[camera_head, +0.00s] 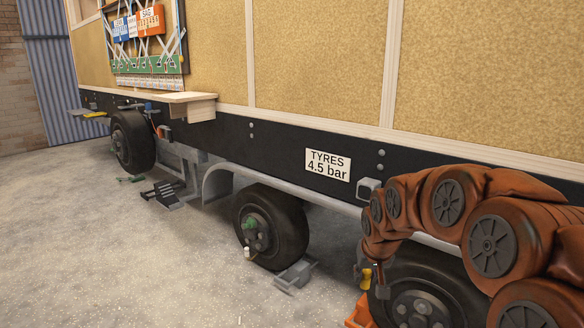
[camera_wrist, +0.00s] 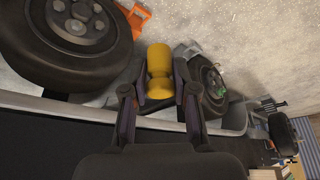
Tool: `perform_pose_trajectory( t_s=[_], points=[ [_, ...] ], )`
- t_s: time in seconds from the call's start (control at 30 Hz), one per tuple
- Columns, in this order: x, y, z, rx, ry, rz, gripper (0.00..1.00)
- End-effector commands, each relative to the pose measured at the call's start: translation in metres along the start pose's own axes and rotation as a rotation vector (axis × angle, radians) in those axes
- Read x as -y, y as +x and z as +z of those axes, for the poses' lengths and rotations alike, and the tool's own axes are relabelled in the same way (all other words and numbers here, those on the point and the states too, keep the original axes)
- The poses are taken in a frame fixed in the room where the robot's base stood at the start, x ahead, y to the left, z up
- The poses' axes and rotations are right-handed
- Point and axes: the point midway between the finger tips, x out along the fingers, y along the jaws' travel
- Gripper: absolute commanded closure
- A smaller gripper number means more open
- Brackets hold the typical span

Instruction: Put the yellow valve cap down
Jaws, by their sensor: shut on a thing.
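The yellow valve cap (camera_wrist: 159,72) is between the two fingers of my gripper (camera_wrist: 158,88) in the wrist view, and the fingers are shut on it. The cap is held in the air beside the tyre. My orange-brown arm hides part of that wheel and the trailer's side behind it.
An orange wheel chock (camera_head: 360,312) lies on the floor by the nearest wheel. The middle wheel (camera_head: 270,228) has a grey chock (camera_head: 295,275) at its foot. A small wooden shelf (camera_head: 180,104) juts from the trailer's side. The concrete floor (camera_head: 120,260) at left is clear.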

Motion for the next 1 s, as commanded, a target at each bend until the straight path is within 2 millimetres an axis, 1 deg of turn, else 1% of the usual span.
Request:
perform_pose_trajectory(
  t_s=[0.23, 0.3, 0.53, 1.0],
  points=[
    [-0.002, 0.003, -0.001, -0.005, 0.004, 0.005, 0.86],
    [-0.001, -0.011, -0.006, -0.005, 0.002, 0.002, 0.86],
    [-0.001, -0.029, -0.013, -0.006, 0.002, 0.003, 0.86],
    [-0.001, -0.083, -0.031, -0.003, 0.002, 0.005, 0.86]
  ],
)
